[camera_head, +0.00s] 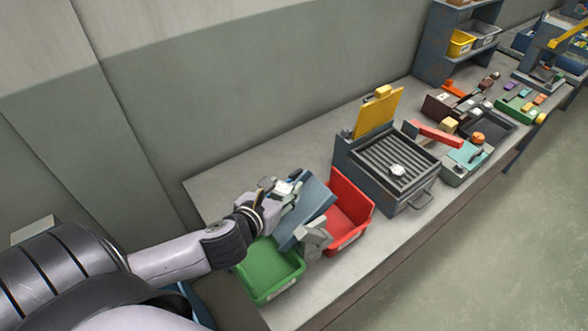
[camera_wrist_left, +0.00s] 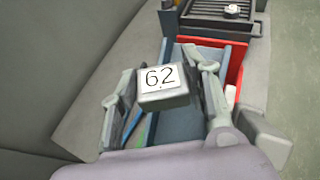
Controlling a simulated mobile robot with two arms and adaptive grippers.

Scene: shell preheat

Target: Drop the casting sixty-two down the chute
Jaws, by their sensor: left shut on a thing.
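The casting sixty-two (camera_wrist_left: 163,86) is a small grey block with a white label reading "62". It sits between the fingers of my left gripper (camera_wrist_left: 160,97), which is shut on it. In the head view, the casting (camera_head: 284,188) shows as a pale labelled piece at the end of my left arm. A blue sloped chute (camera_head: 311,208) stands just beyond and below it. In the wrist view, the blue chute (camera_wrist_left: 183,124) lies under the held casting, which is above it and appears clear of it. My right gripper is not in view.
A green bin (camera_head: 270,268) and a red bin (camera_head: 347,215) flank the chute, with a grey piece (camera_head: 315,237) between them. A grilled box (camera_head: 392,160) with a yellow raised lid (camera_head: 378,112) holds a round metal part (camera_head: 398,170). Bare bench (camera_head: 222,190) lies behind the arm.

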